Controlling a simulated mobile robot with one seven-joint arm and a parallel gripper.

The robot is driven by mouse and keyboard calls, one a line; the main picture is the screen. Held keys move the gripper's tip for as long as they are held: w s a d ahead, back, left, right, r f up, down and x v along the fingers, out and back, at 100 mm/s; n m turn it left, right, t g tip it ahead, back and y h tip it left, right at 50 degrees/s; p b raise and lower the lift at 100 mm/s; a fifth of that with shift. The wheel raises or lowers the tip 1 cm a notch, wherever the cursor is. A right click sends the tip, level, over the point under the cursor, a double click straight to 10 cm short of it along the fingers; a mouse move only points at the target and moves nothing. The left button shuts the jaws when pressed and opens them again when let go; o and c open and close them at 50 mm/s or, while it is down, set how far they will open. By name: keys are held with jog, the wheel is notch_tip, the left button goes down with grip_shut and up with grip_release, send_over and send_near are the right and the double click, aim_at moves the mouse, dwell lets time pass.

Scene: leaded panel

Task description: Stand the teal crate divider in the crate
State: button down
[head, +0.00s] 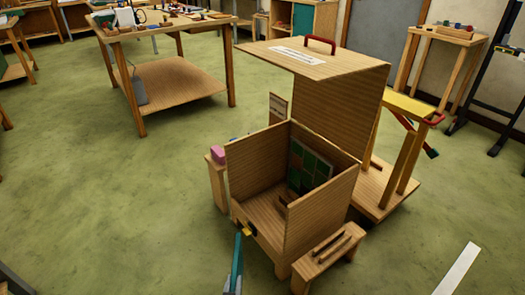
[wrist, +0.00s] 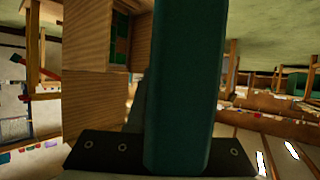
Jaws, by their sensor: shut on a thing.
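The teal crate divider (wrist: 182,80) stands large and close in the wrist view, rising from my gripper (wrist: 160,155), which is shut on it. In the head view the divider (head: 237,265) shows as a narrow, upright teal strip just in front of the crate. The wooden crate (head: 290,222) stands open at the top, with its lid (head: 315,62) raised at the back. The divider is outside the crate, near its front wall. My gripper is not clearly seen in the head view.
A green leaded panel (head: 310,165) leans inside the crate against the back. A small stand (head: 325,252) is at the crate's front right, and a post with a pink block (head: 217,153) at its left. A wooden trestle (head: 400,150) stands behind right. The floor to the left is clear.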

jog(key=w+d+r+m+g+h, duration=0.2)
jog(key=w+d+r+m+h, duration=0.3)
jog(key=d+r, duration=0.6)
jog(key=w+d+r+m+g+h, duration=0.3)
jog(key=w+d+r, duration=0.6)
jog(key=r, duration=0.5)
jog(key=shift+d+r+m+h, duration=0.2)
jog(key=shift+d+m+h, duration=0.7)
jog(key=shift+d+m, duration=0.2)
